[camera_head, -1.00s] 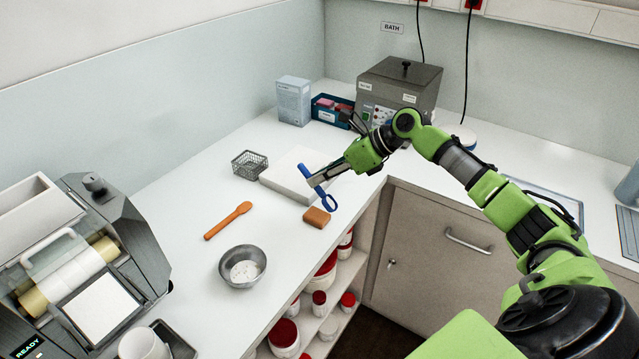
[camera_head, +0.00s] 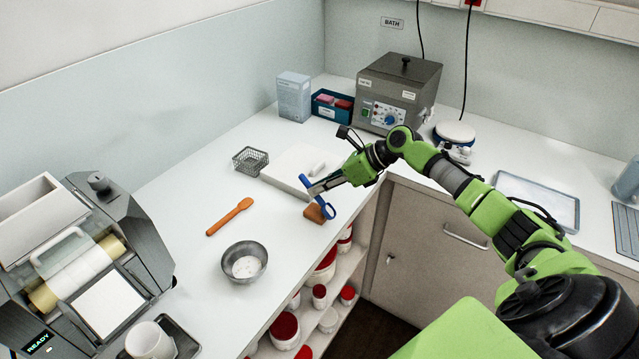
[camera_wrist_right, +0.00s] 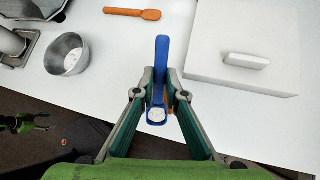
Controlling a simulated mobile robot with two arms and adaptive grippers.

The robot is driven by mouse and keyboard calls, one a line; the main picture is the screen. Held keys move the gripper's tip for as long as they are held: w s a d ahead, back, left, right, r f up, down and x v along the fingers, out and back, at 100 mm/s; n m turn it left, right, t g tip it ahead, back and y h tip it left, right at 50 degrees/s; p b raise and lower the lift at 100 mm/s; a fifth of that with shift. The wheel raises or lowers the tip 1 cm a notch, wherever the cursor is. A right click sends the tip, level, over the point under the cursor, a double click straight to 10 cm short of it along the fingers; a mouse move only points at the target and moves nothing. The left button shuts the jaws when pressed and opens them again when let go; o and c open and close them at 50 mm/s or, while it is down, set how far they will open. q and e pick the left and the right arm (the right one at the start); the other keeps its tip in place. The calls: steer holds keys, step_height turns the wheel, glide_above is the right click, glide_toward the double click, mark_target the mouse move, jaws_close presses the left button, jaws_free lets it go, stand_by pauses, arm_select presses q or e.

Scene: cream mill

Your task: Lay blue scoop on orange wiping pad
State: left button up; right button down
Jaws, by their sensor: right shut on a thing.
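The blue scoop (camera_head: 329,209) is held in my right gripper (camera_head: 316,189), which is shut on it. In the right wrist view the blue scoop (camera_wrist_right: 160,75) points away between the fingertips (camera_wrist_right: 158,92), with something whitish showing at its near end. The orange wiping pad (camera_head: 313,215) lies on the white counter near its front edge. The scoop overlaps the pad in the head view, and I cannot tell whether they touch. In the wrist view the pad is mostly hidden behind the scoop and fingers.
A white block (camera_head: 283,176) lies just behind the pad, with a wire basket (camera_head: 250,160) beside it. An orange spatula (camera_head: 229,217) and a metal bowl (camera_head: 243,275) stand to the left. A grey bath unit (camera_head: 424,85) stands at the back. The counter's front edge is close.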

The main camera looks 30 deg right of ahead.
steer(key=shift+f, duration=0.15)
steer(key=c, duration=2)
jaws_free()
steer(key=shift+c, duration=0.2)
steer(key=shift+r, duration=0.2)
steer(key=b+v, duration=0.3)
steer(key=v, duration=0.9)
steer(key=shift+r, duration=0.45)
